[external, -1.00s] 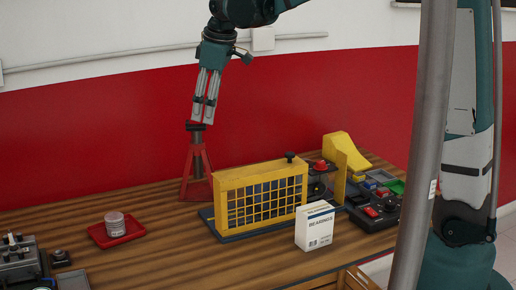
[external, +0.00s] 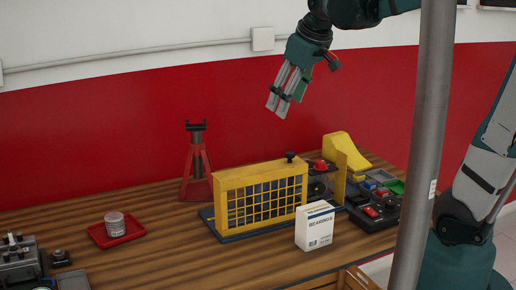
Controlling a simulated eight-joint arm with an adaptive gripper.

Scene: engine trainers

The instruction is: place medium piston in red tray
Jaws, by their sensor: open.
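The red tray (external: 137,231) lies on the left part of the wooden bench. A light grey cylindrical piece (external: 115,224), which looks like the piston, stands upright in it. My gripper (external: 278,107) is open and empty. It hangs in the air above the yellow mesh guard, far up and to the right of the tray, with its fingers pointing down and slightly left.
A red jack stand (external: 197,170) stands at the back. The yellow guard (external: 262,199), a white bearings box (external: 315,227) and engine trainer parts (external: 375,205) fill the right side. Grey equipment (external: 20,262) is at the left. A grey pole (external: 425,150) crosses the foreground.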

